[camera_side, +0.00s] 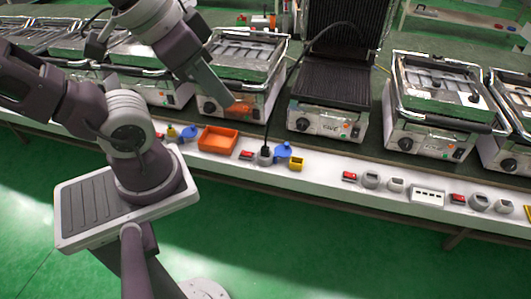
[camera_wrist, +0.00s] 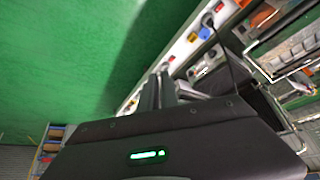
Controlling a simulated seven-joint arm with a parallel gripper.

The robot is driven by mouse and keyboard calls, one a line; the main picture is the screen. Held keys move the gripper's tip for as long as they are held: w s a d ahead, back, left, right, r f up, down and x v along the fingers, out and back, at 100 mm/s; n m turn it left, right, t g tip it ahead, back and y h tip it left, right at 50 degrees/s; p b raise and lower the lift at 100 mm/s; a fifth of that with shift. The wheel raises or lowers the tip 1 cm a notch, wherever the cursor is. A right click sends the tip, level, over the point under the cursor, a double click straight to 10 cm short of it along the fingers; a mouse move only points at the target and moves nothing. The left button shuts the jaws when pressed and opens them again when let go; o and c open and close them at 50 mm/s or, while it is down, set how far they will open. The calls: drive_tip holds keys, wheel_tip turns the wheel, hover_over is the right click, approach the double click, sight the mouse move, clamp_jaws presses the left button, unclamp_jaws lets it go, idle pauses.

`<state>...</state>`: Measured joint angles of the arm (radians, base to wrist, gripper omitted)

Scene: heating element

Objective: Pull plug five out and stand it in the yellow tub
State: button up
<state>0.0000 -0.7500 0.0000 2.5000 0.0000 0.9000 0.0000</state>
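A black plug (camera_side: 265,151) with a cord rising to the open grill sits upright in a grey round socket (camera_side: 265,160) on the white ledge. No number is readable, so I cannot tell which plug is five. A small yellow tub (camera_side: 297,164) stands right of it, just past a blue part. My gripper (camera_side: 226,101) is above and left of the plug, apart from it, in front of a grill. In the wrist view my gripper's fingers (camera_wrist: 158,92) point up the picture; their gap is not clear. The cord (camera_wrist: 224,55) shows right of them.
A blue part (camera_side: 283,150) stands between socket and tub. An orange tray (camera_side: 218,139) and a red switch (camera_side: 247,155) are to the left. Grills, including an open one (camera_side: 332,110), line the bench behind. More sockets and switches (camera_side: 430,195) run along the ledge to the right.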

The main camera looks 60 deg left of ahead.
drive_tip(key=o, duration=0.7)
drive_tip(key=shift+o, duration=0.2)
